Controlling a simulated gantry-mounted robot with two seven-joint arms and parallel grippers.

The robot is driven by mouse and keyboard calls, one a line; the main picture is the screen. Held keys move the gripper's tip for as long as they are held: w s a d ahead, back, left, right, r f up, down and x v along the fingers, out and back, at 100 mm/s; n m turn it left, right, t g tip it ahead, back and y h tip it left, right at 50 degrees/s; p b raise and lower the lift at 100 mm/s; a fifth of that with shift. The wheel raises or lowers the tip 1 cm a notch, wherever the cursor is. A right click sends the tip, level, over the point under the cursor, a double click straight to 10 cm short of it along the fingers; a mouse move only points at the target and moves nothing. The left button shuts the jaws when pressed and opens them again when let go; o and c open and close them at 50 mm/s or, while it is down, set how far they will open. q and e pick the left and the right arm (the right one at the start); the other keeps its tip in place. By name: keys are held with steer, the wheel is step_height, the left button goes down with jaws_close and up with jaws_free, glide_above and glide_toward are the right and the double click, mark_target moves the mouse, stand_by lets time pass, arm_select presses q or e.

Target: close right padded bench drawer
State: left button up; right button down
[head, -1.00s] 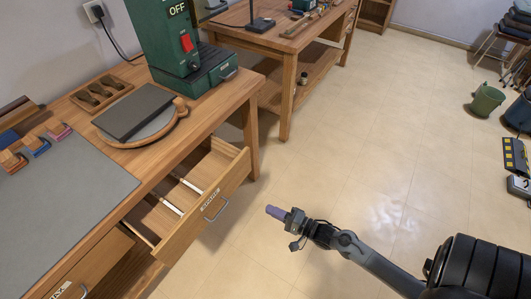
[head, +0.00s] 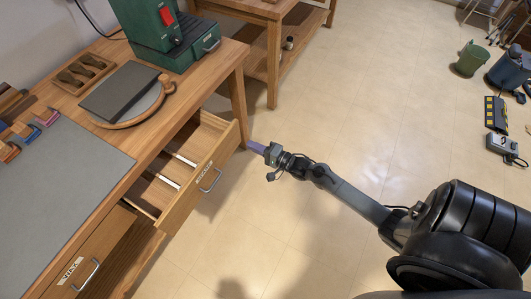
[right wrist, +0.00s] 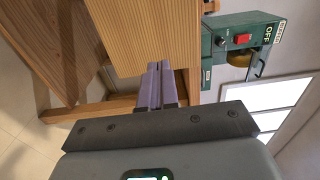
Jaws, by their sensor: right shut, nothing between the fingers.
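The right padded bench drawer (head: 187,198) is open, pulled out from the wooden bench, with a label and a metal handle (head: 211,180) on its front. Two pale strips lie inside it. My right gripper (head: 251,146), with purple fingers, is shut and empty, close to the far end of the drawer front. In the right wrist view the shut fingers (right wrist: 160,72) point at a wooden panel (right wrist: 140,35), very close to it; I cannot tell whether they touch. My left gripper is not in view.
The bench top (head: 140,53) holds a grey pad (head: 55,195), a dark slab on a round board (head: 120,92) and a green machine (head: 160,40). A second drawer (head: 85,262) is nearer, at lower left. A bench leg (head: 238,105) stands by the gripper.

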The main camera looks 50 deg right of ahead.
mark_target(234, 137)
steer(key=w, duration=0.1)
steer(key=w+b, duration=0.1)
steer(key=w, duration=0.2)
steer(key=shift+w+a, duration=0.35)
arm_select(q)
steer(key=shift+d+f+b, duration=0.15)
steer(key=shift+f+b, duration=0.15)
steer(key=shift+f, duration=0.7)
arm_select(e)
steer(key=shift+w+a, duration=0.1)
steer(key=shift+w, duration=0.35)
steer(key=shift+w, duration=0.1)
